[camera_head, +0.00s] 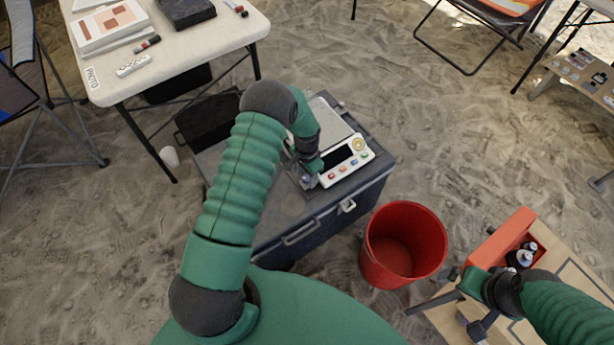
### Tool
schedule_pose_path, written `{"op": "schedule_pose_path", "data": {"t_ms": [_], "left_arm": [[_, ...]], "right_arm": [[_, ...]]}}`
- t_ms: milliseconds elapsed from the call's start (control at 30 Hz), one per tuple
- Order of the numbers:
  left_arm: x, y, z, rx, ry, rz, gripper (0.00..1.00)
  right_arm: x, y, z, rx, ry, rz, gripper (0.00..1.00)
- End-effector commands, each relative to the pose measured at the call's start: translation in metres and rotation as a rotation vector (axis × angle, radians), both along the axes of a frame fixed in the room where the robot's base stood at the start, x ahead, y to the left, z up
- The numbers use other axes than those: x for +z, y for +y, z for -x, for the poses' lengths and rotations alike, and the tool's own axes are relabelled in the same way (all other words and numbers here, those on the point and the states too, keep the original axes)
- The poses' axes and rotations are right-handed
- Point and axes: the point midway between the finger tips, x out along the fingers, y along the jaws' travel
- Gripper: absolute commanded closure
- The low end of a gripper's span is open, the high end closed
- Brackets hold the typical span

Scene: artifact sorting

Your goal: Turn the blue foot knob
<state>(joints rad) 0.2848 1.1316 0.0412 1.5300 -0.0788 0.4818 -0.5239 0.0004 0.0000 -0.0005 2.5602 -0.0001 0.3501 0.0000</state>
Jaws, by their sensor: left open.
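A white scale-like device (348,163) sits on a dark grey case. It has a dark screen, a round pale dial and a row of small coloured knobs along its front edge. One small knob in that row looks blue (355,162), though it is too small to be sure. My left gripper (313,172) is open at the device's left end, close to the red knob; whether it touches is unclear. My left arm hides part of the case. My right gripper (470,302) is low at the right, by the wooden table; its fingers are unclear.
The dark case (328,212) stands on sand. A red bucket (403,245) is right of it. A wooden table with an orange bin (512,238) holding dark bottles is at lower right. A white table (180,48) with papers is at upper left.

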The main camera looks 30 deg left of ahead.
Motion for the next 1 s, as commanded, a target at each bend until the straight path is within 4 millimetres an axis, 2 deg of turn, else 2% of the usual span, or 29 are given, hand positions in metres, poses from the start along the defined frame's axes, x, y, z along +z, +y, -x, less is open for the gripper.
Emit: {"op": "schedule_pose_path", "data": {"t_ms": [233,600,1000], "left_arm": [[-0.0003,-0.0003,-0.0004,-0.001,-0.001,-0.001,0.51],[-0.0001,-0.0008,-0.0005,-0.001,-0.001,-0.001,1.0],[0.0,-0.0003,-0.0004,0.03,0.0,-0.001,1.0]], "right_arm": [[0.0001,0.0003,-0.0001,0.001,0.0,0.0,0.0],[0.0001,0.0002,-0.0001,0.001,0.0,0.0,0.0],[0.0015,0.0003,-0.0002,0.001,0.0,0.0,0.0]]}}
